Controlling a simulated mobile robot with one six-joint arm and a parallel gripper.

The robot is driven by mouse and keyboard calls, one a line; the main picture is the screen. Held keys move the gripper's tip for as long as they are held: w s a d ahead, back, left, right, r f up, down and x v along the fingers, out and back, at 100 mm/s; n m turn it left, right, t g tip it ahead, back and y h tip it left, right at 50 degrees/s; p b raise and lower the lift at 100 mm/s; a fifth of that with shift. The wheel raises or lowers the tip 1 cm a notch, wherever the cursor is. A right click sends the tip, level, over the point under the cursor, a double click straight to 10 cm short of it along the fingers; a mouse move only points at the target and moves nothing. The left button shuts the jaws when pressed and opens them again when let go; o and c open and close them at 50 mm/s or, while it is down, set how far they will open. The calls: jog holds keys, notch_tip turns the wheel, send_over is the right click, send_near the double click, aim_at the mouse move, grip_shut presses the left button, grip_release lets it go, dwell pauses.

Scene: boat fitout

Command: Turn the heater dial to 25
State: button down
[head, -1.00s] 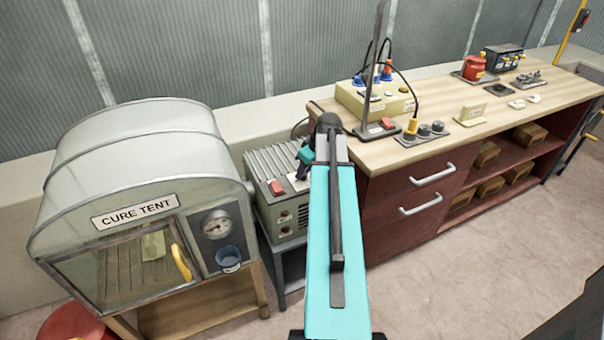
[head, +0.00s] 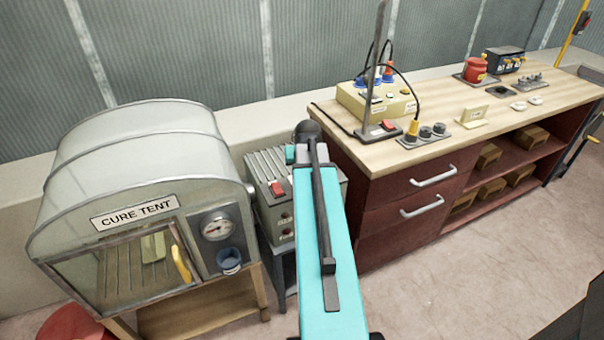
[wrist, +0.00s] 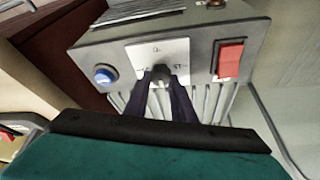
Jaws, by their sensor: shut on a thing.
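The heater is a grey ribbed box (head: 257,180) beside the cure tent in the head view. In the wrist view its grey panel (wrist: 205,55) shows a white scale plate (wrist: 150,52) with a small dark dial (wrist: 159,73) in front. My gripper (wrist: 161,82) is shut on the dial, with one dark finger at each side. The marks on the plate are too small to read, and I cannot tell where the dial points. In the head view my arm hides the dial and the fingers.
A red switch (wrist: 229,59) and a blue button (wrist: 105,75) flank the dial. The cure tent (head: 130,150) stands left of the heater. A wooden-topped bench (head: 360,150) with drawers stands close on the right.

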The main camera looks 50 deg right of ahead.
jog(key=c, duration=2.5)
grip_release()
jog(key=m, duration=0.2)
jog(key=m+g, duration=0.1)
jog(key=m, duration=0.1)
jog(key=m+g+h, duration=0.1)
jog(key=m, duration=0.1)
jog(key=shift+w+a, duration=0.35)
jog(key=shift+c, duration=0.2)
jog(key=shift+m, duration=0.4)
grip_shut()
jog(key=o, duration=1.1)
grip_release()
jog(key=shift+c, duration=0.2)
jog(key=shift+s+d, duration=0.1)
jog(key=shift+b+v, duration=0.45)
jog(key=shift+v, duration=0.7)
jog(key=b+v, duration=0.1)
jog(key=v, duration=1)
jog(key=shift+a+r, duration=0.2)
jog(key=shift+a, duration=0.1)
